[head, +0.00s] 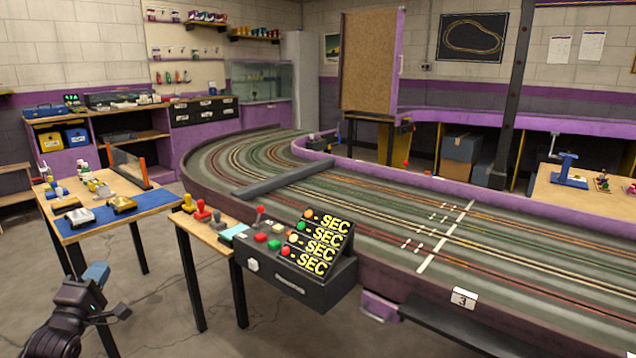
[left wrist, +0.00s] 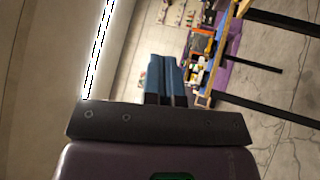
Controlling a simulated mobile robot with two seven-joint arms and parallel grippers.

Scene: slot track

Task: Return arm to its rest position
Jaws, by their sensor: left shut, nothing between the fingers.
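My left gripper (head: 97,272) shows at the lower left of the head view, on a dark arm that comes in from the bottom left. Its blue fingers are close together and empty. The gripper is in front of and below the table with the blue mat, apart from it. In the left wrist view the blue fingers (left wrist: 165,80) sit side by side and shut, with nothing between them. My right gripper is not in either view.
A wooden table with a blue mat (head: 140,209) stands behind my left gripper. A black control box (head: 300,285) with coloured buttons is at centre, beside the large slot track (head: 350,205). Bare concrete floor (head: 170,320) lies right of my left gripper.

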